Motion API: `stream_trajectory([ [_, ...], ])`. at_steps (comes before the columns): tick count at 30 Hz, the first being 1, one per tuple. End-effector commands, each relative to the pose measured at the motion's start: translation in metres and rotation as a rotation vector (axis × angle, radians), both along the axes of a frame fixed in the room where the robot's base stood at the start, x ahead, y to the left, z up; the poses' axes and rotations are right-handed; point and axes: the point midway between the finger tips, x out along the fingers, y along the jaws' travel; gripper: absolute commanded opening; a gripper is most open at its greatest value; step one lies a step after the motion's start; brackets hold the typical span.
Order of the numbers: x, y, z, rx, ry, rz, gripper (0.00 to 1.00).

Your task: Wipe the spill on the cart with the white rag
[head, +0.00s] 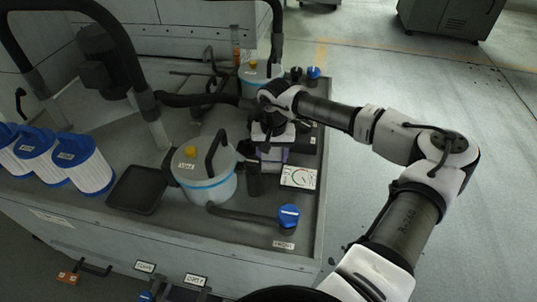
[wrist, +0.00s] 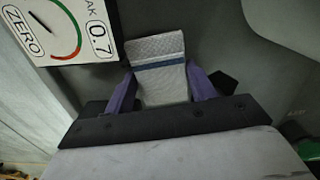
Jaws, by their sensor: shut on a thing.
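My gripper (wrist: 163,92) is shut on the white rag (wrist: 160,68), a textured cloth with a blue stripe, held between its purple fingers in the wrist view. In the head view my gripper (head: 270,157) is low over the right part of the grey cart (head: 225,238), behind the leak gauge and beside the pale pot. The rag is hidden there by my arm and gripper. I cannot tell whether the rag touches the cart top. I cannot make out the spill on the cart in either view.
The white leak gauge (head: 299,178) is close by my gripper. A pale pot with a blue band (head: 207,180), a dark cylinder (head: 254,181), a hose with a blue cap (head: 289,215), a black tray (head: 138,190) and white filters (head: 88,171) crowd the cart. Open floor lies right.

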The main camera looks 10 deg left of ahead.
Motion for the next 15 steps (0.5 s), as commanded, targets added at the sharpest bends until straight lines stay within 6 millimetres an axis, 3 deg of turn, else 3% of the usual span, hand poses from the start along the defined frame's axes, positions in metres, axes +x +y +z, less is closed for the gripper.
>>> stream_trajectory([
  [1, -0.001, -0.019, -0.004, -0.032, 0.012, -0.012, 0.32],
  [5, 0.000, -0.033, -0.005, -0.035, 0.013, -0.012, 0.30],
  [12, 0.000, -0.044, -0.006, -0.035, 0.011, -0.009, 0.54],
  [15, 0.000, -0.043, -0.005, -0.035, 0.011, -0.009, 0.58],
])
